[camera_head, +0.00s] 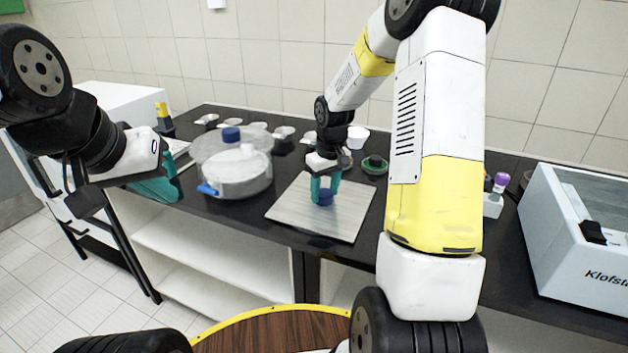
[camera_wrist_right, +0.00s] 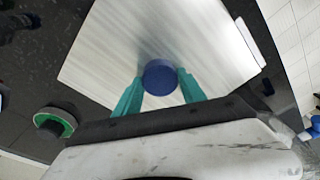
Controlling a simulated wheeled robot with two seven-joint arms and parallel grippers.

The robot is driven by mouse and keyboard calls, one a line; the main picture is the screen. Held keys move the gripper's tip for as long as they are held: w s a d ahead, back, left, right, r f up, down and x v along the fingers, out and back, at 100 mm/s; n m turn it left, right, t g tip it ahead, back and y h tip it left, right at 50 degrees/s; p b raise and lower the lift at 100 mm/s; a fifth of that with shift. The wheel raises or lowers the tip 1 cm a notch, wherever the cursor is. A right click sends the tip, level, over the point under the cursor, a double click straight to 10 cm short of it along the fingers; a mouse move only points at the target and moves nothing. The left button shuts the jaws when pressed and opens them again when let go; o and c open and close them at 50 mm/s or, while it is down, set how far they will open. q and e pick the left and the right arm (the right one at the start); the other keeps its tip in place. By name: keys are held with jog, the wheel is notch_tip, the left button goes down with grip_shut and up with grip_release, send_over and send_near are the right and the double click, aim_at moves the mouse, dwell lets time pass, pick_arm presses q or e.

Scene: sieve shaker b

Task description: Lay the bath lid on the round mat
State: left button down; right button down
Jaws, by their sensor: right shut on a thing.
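The bath lid (camera_head: 290,207) is a square, pale, brushed plate with a round blue knob (camera_head: 325,198) near its middle. My right gripper (camera_head: 324,187) points down and is shut on the knob. The right wrist view shows its two teal fingers around the blue knob (camera_wrist_right: 160,77), with the plate (camera_wrist_right: 110,60) behind. The lid looks about level over the dark counter; I cannot tell whether it touches it. My left gripper (camera_head: 160,180) is at the counter's left front edge, empty, its fingers seemingly apart. I cannot make out the round mat; the lid may hide it.
A translucent round vessel (camera_head: 235,180) with blue fittings stands left of the lid. A black and green round item (camera_head: 374,165) is behind the lid to the right. Several small dishes (camera_head: 284,133) line the back. A white machine (camera_head: 580,240) stands at the right.

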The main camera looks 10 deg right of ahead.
aim_at(327, 196)
jog(key=c, duration=0.7)
grip_release()
jog(key=shift+f, duration=0.15)
jog(key=shift+o, duration=0.2)
notch_tip(327, 196, up, 11)
jog(key=s, duration=0.1)
jog(key=s+a+r+m+t, duration=0.1)
jog(key=s+r+t, duration=0.1)
jog(key=s+r, duration=0.75)
jog(key=s+a+r+m+t+y, duration=0.1)
jog(key=s+a+m+t, duration=0.1)
jog(key=s, duration=1.2)
jog(key=shift+s+r+m+t+y, duration=0.3)
jog(key=shift+s+r+m+t, duration=0.1)
jog(key=shift+t, duration=0.1)
